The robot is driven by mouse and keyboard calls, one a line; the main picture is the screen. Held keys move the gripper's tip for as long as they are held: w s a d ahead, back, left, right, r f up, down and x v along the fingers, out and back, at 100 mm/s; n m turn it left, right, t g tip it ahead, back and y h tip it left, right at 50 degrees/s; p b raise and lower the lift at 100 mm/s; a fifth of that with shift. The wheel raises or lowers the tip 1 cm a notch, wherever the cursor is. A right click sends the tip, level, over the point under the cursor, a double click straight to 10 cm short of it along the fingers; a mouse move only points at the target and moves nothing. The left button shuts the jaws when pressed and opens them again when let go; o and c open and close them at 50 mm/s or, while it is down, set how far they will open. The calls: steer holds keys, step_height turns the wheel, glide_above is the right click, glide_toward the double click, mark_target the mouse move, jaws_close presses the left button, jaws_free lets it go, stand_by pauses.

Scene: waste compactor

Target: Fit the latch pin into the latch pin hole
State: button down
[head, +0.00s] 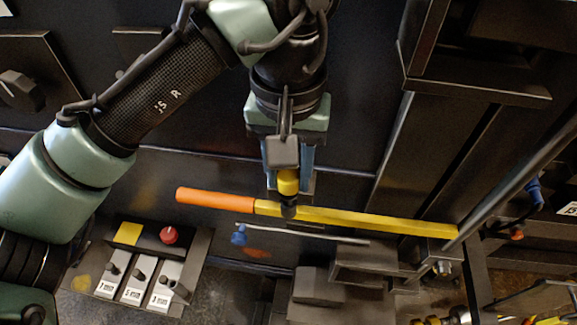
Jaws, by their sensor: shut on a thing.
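My gripper (288,168) points down the picture at the centre, its blue fingers on either side of a short yellow piece with a dark lower end, which I take for the latch pin (288,187). The gripper is shut on it. The pin's dark end overlaps a long yellow bar (370,219) with an orange handle (212,198). I cannot tell whether the pin touches the bar or stands in front of it. The latch pin hole is not visible; the pin and gripper may hide it.
A thin grey rod (310,234) with a blue end (239,235) runs below the bar. Dark blocky brackets (372,262) stand below right. A control panel with a red button (169,235) and several switches sits at lower left. A dark upright frame (425,150) rises at right.

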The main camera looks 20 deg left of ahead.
steer(key=shift+f+b, duration=0.6)
steer(key=shift+f, duration=0.7)
steer(key=shift+c, duration=2.2)
jaws_free()
steer(key=shift+c, duration=0.4)
steer(key=shift+r, duration=0.1)
step_height(320, 180, up, 7)
steer(key=p, duration=0.8)
